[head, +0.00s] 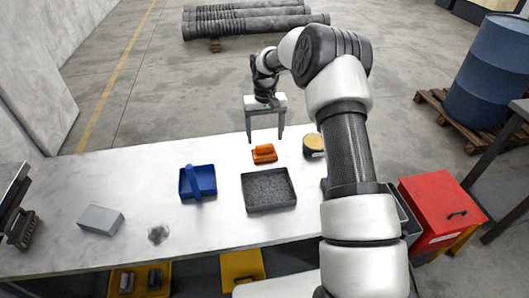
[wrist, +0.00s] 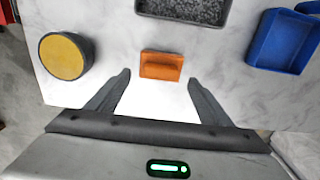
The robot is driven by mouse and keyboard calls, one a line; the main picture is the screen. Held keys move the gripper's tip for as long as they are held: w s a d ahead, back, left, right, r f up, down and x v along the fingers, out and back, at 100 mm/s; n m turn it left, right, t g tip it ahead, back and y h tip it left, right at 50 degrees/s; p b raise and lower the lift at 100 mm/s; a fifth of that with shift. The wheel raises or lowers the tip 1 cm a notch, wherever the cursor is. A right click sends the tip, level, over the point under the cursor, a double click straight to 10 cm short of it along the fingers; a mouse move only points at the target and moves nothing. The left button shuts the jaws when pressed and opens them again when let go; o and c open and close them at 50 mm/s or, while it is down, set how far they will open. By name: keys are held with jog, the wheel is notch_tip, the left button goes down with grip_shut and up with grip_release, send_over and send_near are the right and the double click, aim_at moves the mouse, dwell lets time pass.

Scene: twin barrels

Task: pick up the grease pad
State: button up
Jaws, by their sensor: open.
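An orange block with a raised grip on top (head: 264,154) lies on the white marbled table (head: 110,175) near its far edge; it appears to be the grease pad. In the wrist view the orange block (wrist: 161,66) lies centred, just beyond the fingertips. My gripper (head: 265,142) points down, open and empty, above the table's far edge. In the wrist view my gripper (wrist: 159,80) has its two fingers spread wider than the block, touching nothing. The block's underside is hidden.
A round dark tin with a yellow top (head: 313,144) stands right of the block. A dark tray of grey grit (head: 247,205) and a blue tray (head: 184,187) lie nearer and left. A grey block (head: 101,219) is farther left. A red box (head: 440,200) stands off the table's right.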

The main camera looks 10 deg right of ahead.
aim_at(264, 145)
notch_tip(264, 145, down, 5)
jog(key=shift+a+r, duration=0.1)
jog(key=shift+r, duration=0.05)
jog(key=c, duration=1.1)
notch_tip(264, 145, up, 10)
jog(key=shift+r, duration=0.1)
jog(key=o, duration=0.5)
jog(key=c, duration=0.4)
